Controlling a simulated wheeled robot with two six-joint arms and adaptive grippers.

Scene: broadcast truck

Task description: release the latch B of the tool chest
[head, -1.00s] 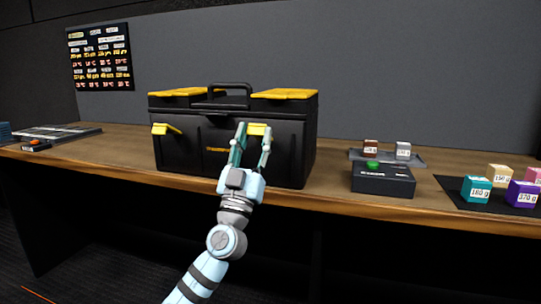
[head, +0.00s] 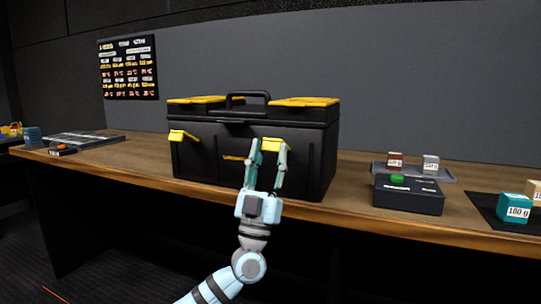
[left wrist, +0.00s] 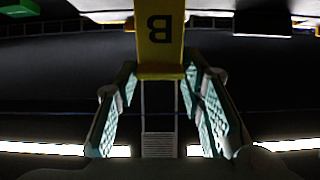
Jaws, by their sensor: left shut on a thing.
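The black tool chest (head: 215,150) with yellow lid panels stands on the wooden counter, lid down. Latch B (head: 273,145) is the yellow latch on the right of its front. In the left wrist view latch B (left wrist: 160,45) shows its letter upside down, at the top between my fingers. My left gripper (head: 268,150) is shut on latch B, one finger on each side; the fingers hide part of it. The other yellow latch (head: 181,135), on the left of the front, sticks outward from the chest. My right gripper is not in view.
Right of the chest are a dark box with a green button (head: 408,195) and a grey tray (head: 435,173) with small labelled blocks. A teal block (head: 515,208) sits on a dark mat farther right. A flat panel (head: 85,139) lies at the left.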

